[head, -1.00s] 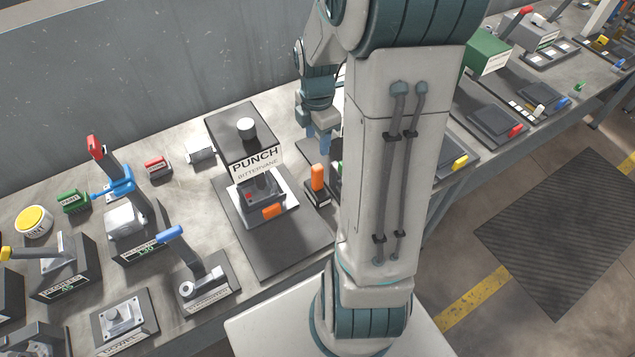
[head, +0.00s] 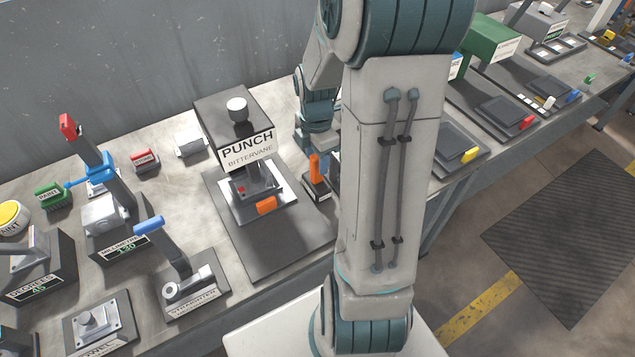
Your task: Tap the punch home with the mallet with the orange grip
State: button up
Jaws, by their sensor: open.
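The punch (head: 232,125) is a dark block labelled PUNCH BITTERVANE, with a pale round cap (head: 237,108) standing up from its top. It stands over a metal fixture (head: 257,193) with an orange tab at its front. The orange grip (head: 315,167) stands upright in a small dark holder just right of the punch; I cannot make out the mallet's head. My gripper (head: 322,150) is open, pointing down close behind the orange grip. Its fingers are mostly hidden by the grip and my arm, so I cannot tell whether they touch it.
A blue-handled lever (head: 150,226) and a red-topped lever (head: 68,127) stand left of the punch. A dark mat (head: 275,245) in front of it is bare. Dark plates with coloured tabs and a green box (head: 490,42) are to the right. My arm hides part of the bench.

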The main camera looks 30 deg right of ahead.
grip_shut()
jog(key=shift+r+p, duration=2.6)
jog(key=shift+r, duration=0.4)
